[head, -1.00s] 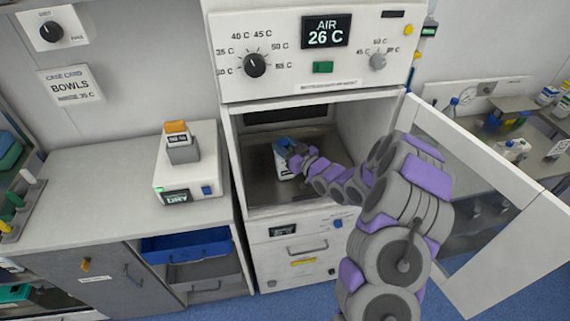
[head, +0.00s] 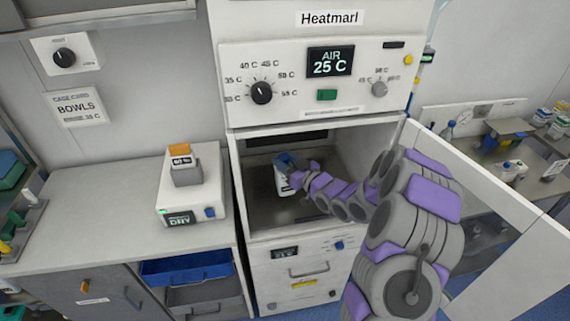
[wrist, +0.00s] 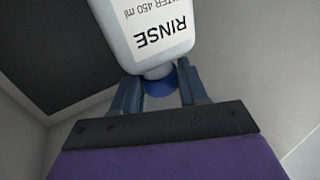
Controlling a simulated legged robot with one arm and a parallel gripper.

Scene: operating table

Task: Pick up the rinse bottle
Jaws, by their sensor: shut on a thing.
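The rinse bottle (head: 283,180) is white with a blue top and stands inside the open warming cabinet in the head view. In the wrist view the bottle (wrist: 155,32) shows its RINSE label upside down, with its blue cap (wrist: 163,84) between the fingers. My gripper (wrist: 160,92) is shut on the bottle at its cap and neck end. In the head view my gripper (head: 292,176) is small and partly merges with the bottle's top. I cannot tell whether the bottle's base touches the cabinet floor.
The cabinet door (head: 490,180) stands open on the right, beside my arm. The cabinet's front lip (head: 300,234) lies below the bottle. A white dry warmer (head: 190,190) stands on the left counter. Blue and grey drawers (head: 188,266) are open below it. The left counter (head: 80,205) has free room.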

